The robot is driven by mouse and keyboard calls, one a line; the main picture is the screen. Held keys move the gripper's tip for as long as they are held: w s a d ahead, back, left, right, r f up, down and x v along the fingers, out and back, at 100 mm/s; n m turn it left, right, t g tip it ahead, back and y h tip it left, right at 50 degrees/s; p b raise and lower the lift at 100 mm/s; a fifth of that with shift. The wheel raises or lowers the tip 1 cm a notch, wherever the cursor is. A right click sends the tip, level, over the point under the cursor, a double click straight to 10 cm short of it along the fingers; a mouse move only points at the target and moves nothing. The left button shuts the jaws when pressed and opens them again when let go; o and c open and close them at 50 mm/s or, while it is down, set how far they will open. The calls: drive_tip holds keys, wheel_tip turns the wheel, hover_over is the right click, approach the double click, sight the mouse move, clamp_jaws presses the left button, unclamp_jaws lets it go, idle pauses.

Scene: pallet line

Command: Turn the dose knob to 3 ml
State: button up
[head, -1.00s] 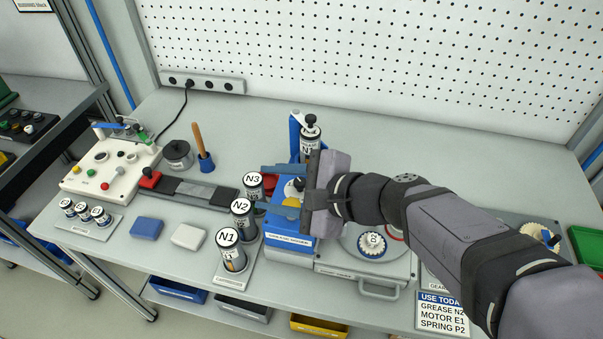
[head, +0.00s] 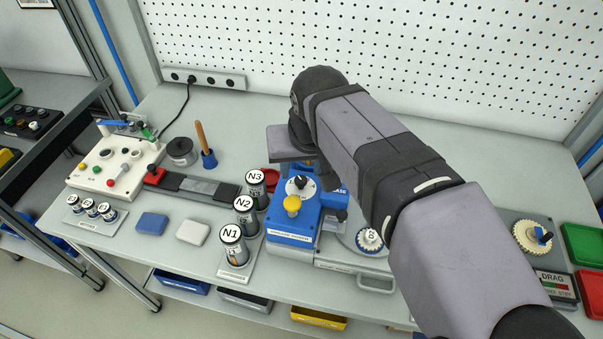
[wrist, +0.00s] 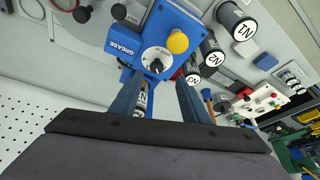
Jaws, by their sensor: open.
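The dose knob (head: 299,183) is a black knob on a white round dial, on top of the blue grease station (head: 291,238). In the wrist view the knob (wrist: 156,66) shows just beyond and between my fingertips. My gripper (wrist: 158,82) is open and empty, its two fingers apart. In the head view my gripper (head: 308,170) points down over the back of the station and is partly hidden by my own wrist. I see no contact with the knob. The dial's marks are too small to read.
A yellow button (head: 292,204) sits in front of the knob. Cartridges N1 (head: 233,235), N2 (head: 244,205) and N3 (head: 256,178) stand left of the station. Another cartridge (wrist: 141,100) is close to one finger.

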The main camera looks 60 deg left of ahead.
sight(301, 180)
drive_tip(key=shift+w+p+x, duration=0.15)
drive_tip(key=shift+p+x, duration=0.35)
drive_tip(key=shift+x, duration=1.3)
drive_tip(key=shift+w+p+x, duration=0.15)
drive_tip(key=shift+p+x, duration=0.3)
drive_tip(key=shift+x, duration=1.35)
drive_tip(key=shift+r, duration=0.1)
drive_tip(key=c, duration=1.1)
